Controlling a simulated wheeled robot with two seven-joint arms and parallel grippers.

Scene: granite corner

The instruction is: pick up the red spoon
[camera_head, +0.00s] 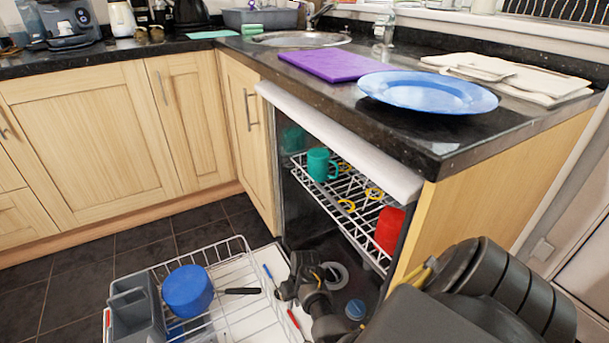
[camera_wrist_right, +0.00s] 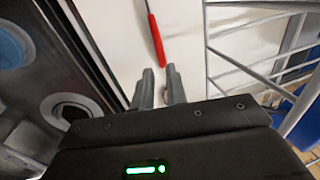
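The red spoon (camera_head: 293,321) shows as a thin red handle on the white open dishwasher door, just below my right gripper in the head view; its far end is not clear. In the right wrist view the red handle (camera_wrist_right: 157,42) lies just ahead of the fingertips. My right gripper (camera_wrist_right: 160,74) has its two fingers apart with a gap between them, and nothing is held. The right gripper (camera_head: 284,289) is low over the door in the head view. My left gripper is not in view.
A wire rack (camera_head: 235,253) holds a blue bowl (camera_head: 187,290) and a grey cutlery basket (camera_head: 135,310). A black-handled utensil (camera_head: 242,291) lies near it. The upper rack (camera_head: 340,197) holds a green mug (camera_head: 320,165) and a red cup (camera_head: 389,230). The granite counter overhangs the dishwasher.

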